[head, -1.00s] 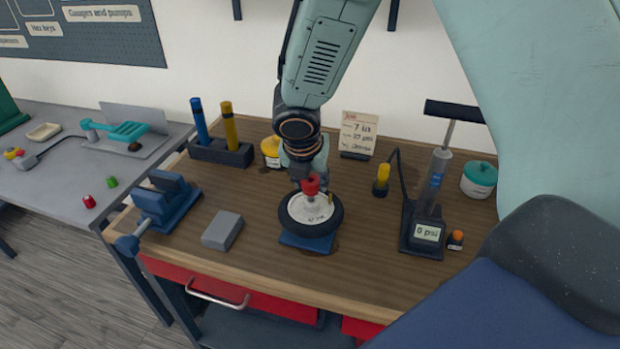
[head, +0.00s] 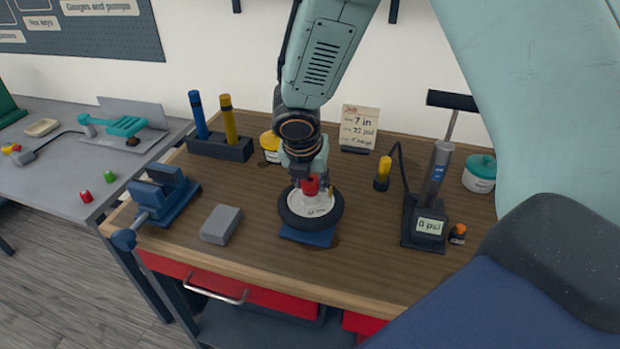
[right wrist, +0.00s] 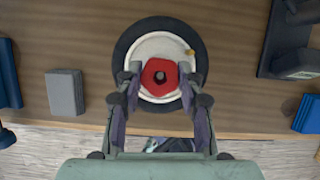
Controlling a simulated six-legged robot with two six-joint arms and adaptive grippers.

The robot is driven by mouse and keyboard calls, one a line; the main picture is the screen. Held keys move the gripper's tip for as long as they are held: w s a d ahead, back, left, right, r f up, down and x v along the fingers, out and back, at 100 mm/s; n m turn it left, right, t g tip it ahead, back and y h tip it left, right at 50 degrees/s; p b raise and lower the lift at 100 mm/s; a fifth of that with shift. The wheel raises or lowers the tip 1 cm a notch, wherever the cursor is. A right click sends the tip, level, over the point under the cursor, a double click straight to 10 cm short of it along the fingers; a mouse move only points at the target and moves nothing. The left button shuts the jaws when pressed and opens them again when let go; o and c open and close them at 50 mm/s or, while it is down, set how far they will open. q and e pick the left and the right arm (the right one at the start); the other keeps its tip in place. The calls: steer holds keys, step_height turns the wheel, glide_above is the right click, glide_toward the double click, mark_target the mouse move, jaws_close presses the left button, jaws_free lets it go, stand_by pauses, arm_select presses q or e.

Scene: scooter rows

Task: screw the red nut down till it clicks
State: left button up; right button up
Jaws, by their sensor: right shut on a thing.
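The red nut (head: 311,186) sits at the middle of a small black-tyred wheel (head: 296,217) with a white hub. The wheel lies flat on a blue base (head: 307,238) on the wooden bench. In the right wrist view the nut (right wrist: 154,84) is many-sided with a dark hole in its middle. My right gripper (right wrist: 160,77) comes from above, with one finger on each side of the nut, shut on it. Whether a gap is left under the nut cannot be told. A brass valve (right wrist: 190,52) stands on the hub near the tyre. My left gripper is not in view.
A grey block (head: 221,224) and a blue vise (head: 164,198) are left of the wheel. A pump with a gauge reading 0 psi (head: 429,227) stands to the right. A job card (head: 359,126) and pen holder (head: 220,146) stand behind. Bare wood surrounds the wheel.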

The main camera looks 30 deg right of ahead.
steer(key=shift+f, duration=0.15)
steer(key=o, duration=1.1)
steer(key=shift+c, duration=0.2)
steer(key=shift+r, duration=0.2)
steer(key=v, duration=1.2)
steer(key=shift+d+f, duration=0.1)
steer(key=shift+d, duration=0.05)
